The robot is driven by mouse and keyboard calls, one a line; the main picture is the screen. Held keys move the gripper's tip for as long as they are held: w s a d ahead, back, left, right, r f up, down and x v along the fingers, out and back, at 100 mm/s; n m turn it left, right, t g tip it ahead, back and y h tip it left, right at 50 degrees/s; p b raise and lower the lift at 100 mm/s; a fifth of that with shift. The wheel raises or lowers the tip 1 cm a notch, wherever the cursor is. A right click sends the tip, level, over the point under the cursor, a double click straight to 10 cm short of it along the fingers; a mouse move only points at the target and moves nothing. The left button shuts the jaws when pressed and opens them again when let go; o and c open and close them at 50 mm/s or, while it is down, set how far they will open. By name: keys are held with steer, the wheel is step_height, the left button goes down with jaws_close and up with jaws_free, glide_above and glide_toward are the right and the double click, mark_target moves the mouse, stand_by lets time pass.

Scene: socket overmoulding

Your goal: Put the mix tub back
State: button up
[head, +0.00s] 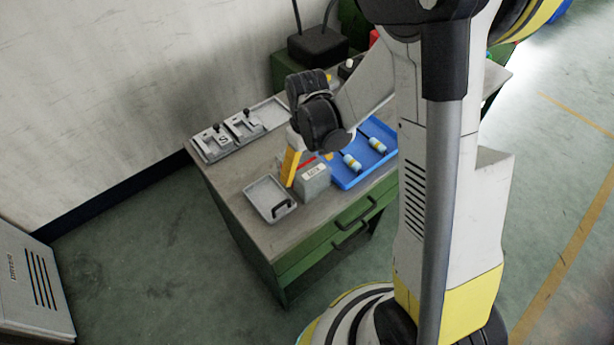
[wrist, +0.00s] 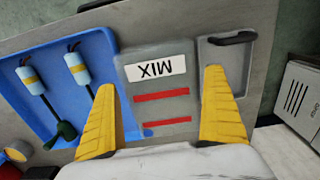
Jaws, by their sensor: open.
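The mix tub (head: 314,186) is a grey box with a white MIX label. It stands on the bench between the blue tray and the small grey tray. In the wrist view the tub (wrist: 160,90) shows its label upside down and two red bars. My gripper (wrist: 160,80) is open, with one yellow finger on each side of the tub in that view. I cannot tell whether either finger touches it. In the head view my gripper (head: 293,168) is at the tub's left and back; only one yellow finger shows clearly.
The blue tray (head: 347,184) holds two pale bottle-shaped tools with yellow bands. Grey fixtures marked S and L (head: 226,136) sit at the back left. The bench's front left corner is clear.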

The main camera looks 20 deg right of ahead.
steer(key=shift+r, duration=0.1)
steer(key=c, duration=1.2)
